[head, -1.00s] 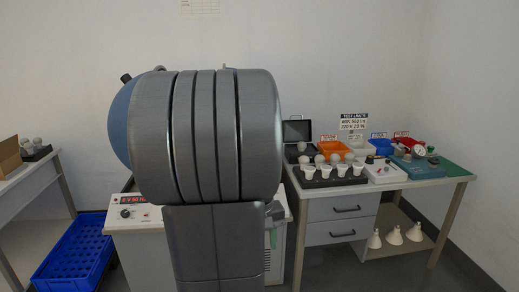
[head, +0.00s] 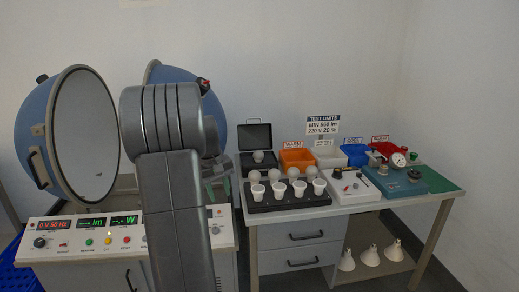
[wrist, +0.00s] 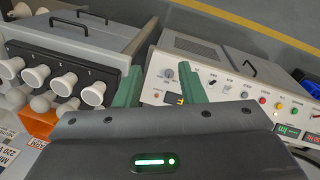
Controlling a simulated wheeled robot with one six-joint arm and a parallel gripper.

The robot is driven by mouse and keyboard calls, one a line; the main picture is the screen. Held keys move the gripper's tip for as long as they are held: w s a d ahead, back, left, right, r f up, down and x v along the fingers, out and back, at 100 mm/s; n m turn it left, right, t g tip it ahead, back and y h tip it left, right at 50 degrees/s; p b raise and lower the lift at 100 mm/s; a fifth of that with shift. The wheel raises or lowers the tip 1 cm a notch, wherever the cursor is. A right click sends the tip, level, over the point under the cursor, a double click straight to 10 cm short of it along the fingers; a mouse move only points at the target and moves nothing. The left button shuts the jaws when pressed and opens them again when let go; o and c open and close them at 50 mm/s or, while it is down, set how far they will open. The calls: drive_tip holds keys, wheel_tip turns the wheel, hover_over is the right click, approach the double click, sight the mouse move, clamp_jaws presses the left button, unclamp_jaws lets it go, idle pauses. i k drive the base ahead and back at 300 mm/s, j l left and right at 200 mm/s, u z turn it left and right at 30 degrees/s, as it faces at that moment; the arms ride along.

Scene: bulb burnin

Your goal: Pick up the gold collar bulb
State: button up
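Several white bulbs stand in a dark tray (head: 300,203) on the bench in the head view. The front row shows wide white tops, with round globes behind. No gold collar can be made out on any bulb at this size. The bulbs also show at the left of the wrist view, such as a white bulb (wrist: 63,84). My gripper (wrist: 168,88) has green fingers set well apart, with nothing seen between them. In the head view the fingers (head: 217,180) are left of the tray, partly hidden by my arm.
An open blue sphere (head: 35,130) stands above a control panel (head: 100,235) at left. Orange bin (head: 297,158), blue bin (head: 356,154) and a red bin line the bench back. A black case (head: 256,137) holds one bulb. Large reflector bulbs (head: 370,255) sit on the lower shelf.

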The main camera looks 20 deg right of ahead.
sight(258, 155)
drive_tip(key=i+l, duration=0.2)
drive_tip(key=i+l+u, duration=0.15)
drive_tip(key=l, duration=0.25)
drive_tip(key=i+l, duration=0.25)
drive_tip(key=i+l+u, duration=0.1)
drive_tip(key=l, duration=0.3)
drive_tip(key=i+l+u, duration=0.1)
drive_tip(key=i+l, duration=0.35)
drive_tip(key=l, duration=0.25)
drive_tip(key=i+l+u, duration=0.1)
drive_tip(key=l, duration=0.3)
drive_tip(key=i+j, duration=0.05)
